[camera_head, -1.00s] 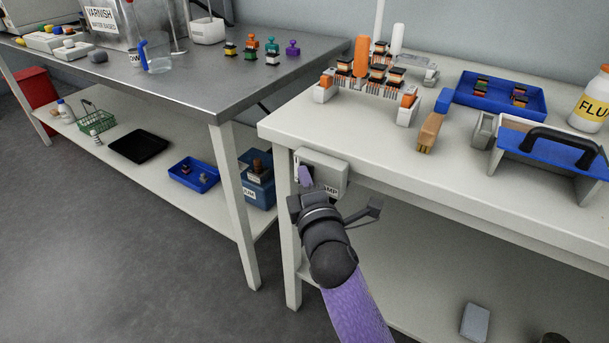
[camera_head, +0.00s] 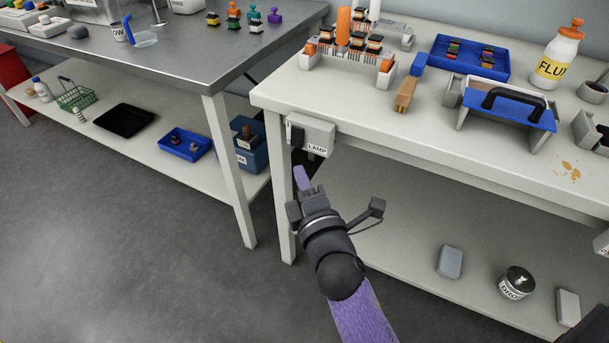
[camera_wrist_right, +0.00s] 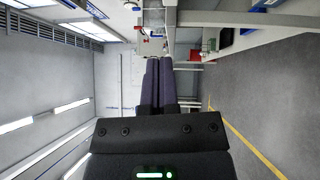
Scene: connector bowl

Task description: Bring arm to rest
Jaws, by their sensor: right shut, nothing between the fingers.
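My right arm (camera_head: 335,265) comes up from the bottom of the head view. Its gripper (camera_head: 303,178) is in front of the white bench's left front leg, below the lamp switch box (camera_head: 318,136). Its purple fingers are together with nothing between them. In the right wrist view the two dark purple fingers (camera_wrist_right: 157,85) lie side by side, shut and empty. The switch box is fixed to the bench's front edge, with a dark rocker on its left side. A gap shows between the gripper and the box. My left gripper is not in view.
The white bench (camera_head: 375,120) carries a connector rack, a wooden-handled brush (camera_head: 408,90), a blue tray (camera_head: 440,50), a blue carrier (camera_head: 506,106) and a flux bottle (camera_head: 557,58). A steel table (camera_head: 190,65) stands at left. Open floor (camera_head: 130,240) lies in front.

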